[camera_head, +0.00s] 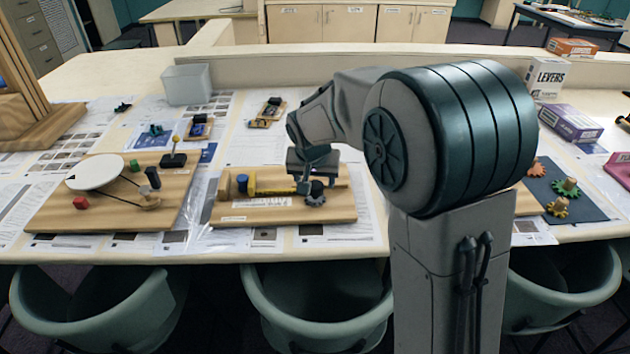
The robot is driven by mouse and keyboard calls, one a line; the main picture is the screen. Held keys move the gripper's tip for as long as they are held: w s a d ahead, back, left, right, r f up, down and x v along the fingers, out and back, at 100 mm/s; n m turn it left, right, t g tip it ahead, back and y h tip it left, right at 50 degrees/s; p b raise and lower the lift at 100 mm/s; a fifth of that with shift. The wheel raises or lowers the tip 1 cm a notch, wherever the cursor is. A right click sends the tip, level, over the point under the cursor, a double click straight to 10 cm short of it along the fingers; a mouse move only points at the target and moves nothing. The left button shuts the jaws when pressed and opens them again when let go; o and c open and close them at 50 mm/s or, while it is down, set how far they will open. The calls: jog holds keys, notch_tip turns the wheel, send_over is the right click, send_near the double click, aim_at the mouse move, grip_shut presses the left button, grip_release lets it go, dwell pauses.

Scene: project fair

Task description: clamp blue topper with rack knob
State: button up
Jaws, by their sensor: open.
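The blue topper (242,184) is a small upright blue cylinder at the left of the middle wooden board (230,217). It stands between a small wooden block (224,185) on its left and the left end of a yellow rack (272,187) on its right; I cannot tell whether they touch it. A dark toothed gear (316,196) sits at the rack's right part. My gripper (311,182) is open, pointing down over the rack's right part beside the gear. The rack knob is not clear, as my gripper covers that spot.
Left of the middle board is another board (60,217) with a white disc and a red block. A clear bin (186,85) stands behind. Gears on a dark mat (590,208) and boxes (572,122) lie at the right. Green chairs (318,305) line the table's front edge.

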jog(key=shift+x, duration=0.9)
jog(key=c, duration=1)
jog(key=shift+r, duration=0.1)
jog(key=shift+d+n, duration=0.1)
jog(key=shift+n, duration=0.3)
jog(key=n+y, duration=0.2)
jog(key=n, duration=0.2)
jog(key=shift+d+n, duration=0.15)
jog(key=shift+n, duration=0.15)
jog(key=shift+n+g+y+b, duration=0.35)
jog(key=shift+n+y, duration=0.35)
jog(key=shift+n, duration=1.2)
